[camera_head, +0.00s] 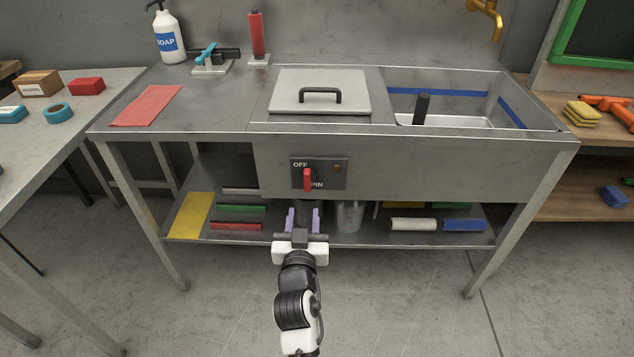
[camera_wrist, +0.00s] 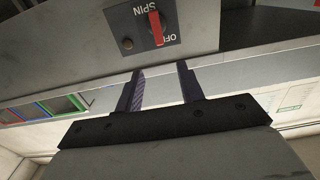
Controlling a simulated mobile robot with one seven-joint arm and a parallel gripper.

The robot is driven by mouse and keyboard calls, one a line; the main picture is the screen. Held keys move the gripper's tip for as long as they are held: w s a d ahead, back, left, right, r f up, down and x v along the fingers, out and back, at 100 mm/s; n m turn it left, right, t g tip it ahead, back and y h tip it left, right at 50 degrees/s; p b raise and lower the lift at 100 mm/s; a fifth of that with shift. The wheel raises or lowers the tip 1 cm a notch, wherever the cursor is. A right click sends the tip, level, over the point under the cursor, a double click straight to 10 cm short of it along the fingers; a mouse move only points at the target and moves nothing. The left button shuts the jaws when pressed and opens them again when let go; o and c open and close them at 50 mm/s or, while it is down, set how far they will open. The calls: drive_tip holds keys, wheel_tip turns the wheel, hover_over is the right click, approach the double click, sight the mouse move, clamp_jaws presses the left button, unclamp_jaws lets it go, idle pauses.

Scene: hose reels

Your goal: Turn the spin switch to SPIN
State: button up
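The spin switch is a red lever (camera_head: 308,180) on a dark plate (camera_head: 326,181) on the front panel of the steel bench. The plate reads OFF at upper left and SPIN below; the lever stands nearly upright and covers part of the lower label. A small dull reddish lamp (camera_head: 337,168) sits right of it. The wrist view shows the lever (camera_wrist: 156,28) and plate upside down, beyond the fingertips. My gripper (camera_head: 303,216) is open and empty, below and apart from the lever. Its two purple fingers also show in the wrist view (camera_wrist: 159,77).
A lidded panel (camera_head: 353,105) and a sink basin (camera_head: 470,120) are in the bench top. The lower shelf (camera_head: 270,239) holds rolls, bars and a clear cup (camera_head: 349,216). Soap (camera_head: 168,38) and a red cloth (camera_head: 147,105) are on top. The space before the switch looks clear.

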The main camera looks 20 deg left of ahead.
sight(307, 177)
drive_tip(key=p+x, duration=0.2)
drive_tip(key=x, duration=1.1)
drive_tip(key=shift+w+a+f+p, duration=0.1)
drive_tip(key=shift+w+f+p, duration=0.05)
drive_tip(key=shift+w+p, duration=0.25)
drive_tip(key=shift+c, duration=0.2)
clamp_jaws()
